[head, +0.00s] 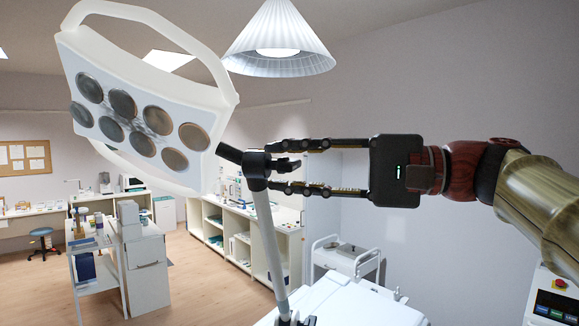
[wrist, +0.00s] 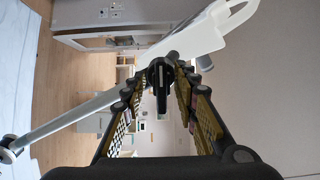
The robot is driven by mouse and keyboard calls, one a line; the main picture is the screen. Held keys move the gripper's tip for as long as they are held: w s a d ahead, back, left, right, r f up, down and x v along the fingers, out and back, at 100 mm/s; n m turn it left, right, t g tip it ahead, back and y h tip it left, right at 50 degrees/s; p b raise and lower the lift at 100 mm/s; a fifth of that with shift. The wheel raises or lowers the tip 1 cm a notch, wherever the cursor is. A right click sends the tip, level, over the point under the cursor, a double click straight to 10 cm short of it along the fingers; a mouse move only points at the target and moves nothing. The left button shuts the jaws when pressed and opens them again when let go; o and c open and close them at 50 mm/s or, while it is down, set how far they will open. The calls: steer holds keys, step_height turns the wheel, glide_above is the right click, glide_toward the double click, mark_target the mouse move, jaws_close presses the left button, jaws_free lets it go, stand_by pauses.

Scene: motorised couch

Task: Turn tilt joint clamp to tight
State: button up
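The tilt joint clamp (head: 286,163) is a black knob on the black joint (head: 256,168) between the white lamp head (head: 150,105) and the pale pole (head: 268,235). In the wrist view the clamp (wrist: 160,88) faces me, with a grey bar across its middle that stands nearly upright in the picture. My gripper (head: 276,168) is open, its two fingers above and below the clamp in the head view. In the wrist view the fingers of my gripper (wrist: 158,92) stand left and right of the clamp, with gaps showing. No firm contact is visible.
A white pendant lamp (head: 278,45) hangs above. A white couch surface (head: 345,305) lies below the pole. A small white trolley (head: 345,258), shelves (head: 240,235) and a cart (head: 95,265) stand farther back. The air around my gripper looks free.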

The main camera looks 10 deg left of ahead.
steer(key=shift+o, duration=0.4)
steer(key=s+d, duration=0.1)
steer(key=d, duration=1.1)
steer(key=shift+s, duration=0.1)
steer(key=w+d+f+m+t+h, duration=0.2)
steer(key=w+f+h, duration=0.1)
steer(key=f, duration=0.5)
steer(key=w+d+f+m+t+h+b, duration=0.1)
steer(key=w+d+f+h, duration=0.1)
steer(key=f, duration=0.7)
steer(key=w+d+f+m+t+h, duration=0.2)
steer(key=w+f+h, duration=0.1)
steer(key=f, duration=0.5)
steer(key=s+d+f+n+h+b, duration=0.2)
steer(key=s+f, duration=0.5)
steer(key=f, duration=0.6)
steer(key=s+d+f+n+h+b, duration=0.2)
steer(key=s+f+b, duration=0.5)
steer(key=f, duration=0.6)
steer(key=s+d+f+n+g+h+b, duration=0.1)
steer(key=s+f+h+b, duration=0.4)
steer(key=f, duration=0.9)
steer(key=s+d+n+h, duration=0.1)
steer(key=s+d, duration=0.1)
steer(key=shift+d, duration=0.4)
